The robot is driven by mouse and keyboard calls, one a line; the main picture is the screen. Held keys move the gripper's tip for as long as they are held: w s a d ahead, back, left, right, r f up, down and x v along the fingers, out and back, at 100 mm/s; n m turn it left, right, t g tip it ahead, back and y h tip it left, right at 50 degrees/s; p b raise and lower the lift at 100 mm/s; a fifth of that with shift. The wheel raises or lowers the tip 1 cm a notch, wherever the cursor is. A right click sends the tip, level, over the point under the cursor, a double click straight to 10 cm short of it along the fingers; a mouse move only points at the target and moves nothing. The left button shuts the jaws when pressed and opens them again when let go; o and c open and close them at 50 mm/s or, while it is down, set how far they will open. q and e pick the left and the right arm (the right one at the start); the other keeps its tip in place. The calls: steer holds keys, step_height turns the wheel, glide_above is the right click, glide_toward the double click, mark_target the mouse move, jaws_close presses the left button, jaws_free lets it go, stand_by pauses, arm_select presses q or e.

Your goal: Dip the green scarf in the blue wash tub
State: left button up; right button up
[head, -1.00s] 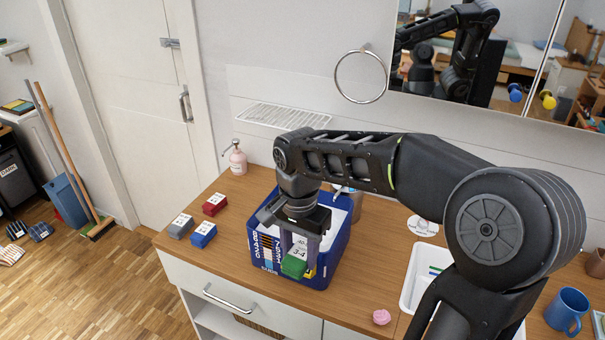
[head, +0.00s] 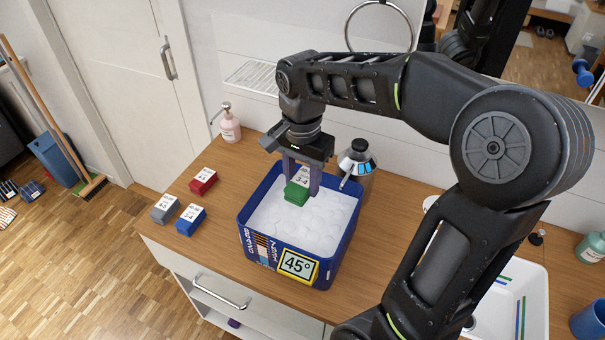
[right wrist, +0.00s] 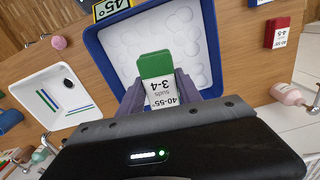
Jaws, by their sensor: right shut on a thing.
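The green scarf (head: 297,194) is a small folded green block with a white label reading "3-4". My right gripper (head: 301,184) is shut on it and holds it over the blue wash tub (head: 254,215). In the right wrist view the scarf (right wrist: 155,66) sits between the two fingers (right wrist: 158,92), its green end pointing into the tub (right wrist: 216,45). The tub is full of white suds and bears a "45°" sign on its front. Whether the scarf touches the suds is hard to tell. My left gripper is not in view.
Red (head: 203,181), grey (head: 164,209) and blue (head: 190,219) labelled folded pieces lie left of the tub. A pink soap bottle (head: 230,124) stands behind them, and a grey bottle (head: 358,165) is close behind the tub. A white basin (head: 530,290) is at right.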

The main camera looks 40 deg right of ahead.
steer(key=shift+f, duration=0.1)
step_height(320, 180, down, 18)
steer(key=b, duration=1.4)
steer(key=shift+w, duration=0.15)
steer(key=shift+w+d, duration=0.2)
steer(key=shift+w, duration=0.25)
steer(key=shift+s, duration=0.2)
steer(key=shift+s+a, duration=0.15)
steer(key=shift+s, duration=0.2)
steer(key=shift+s, duration=0.2)
steer(key=shift+s+a, duration=0.2)
steer(key=shift+s, duration=0.15)
steer(key=shift+w+d, duration=0.1)
steer(key=shift+w, duration=0.1)
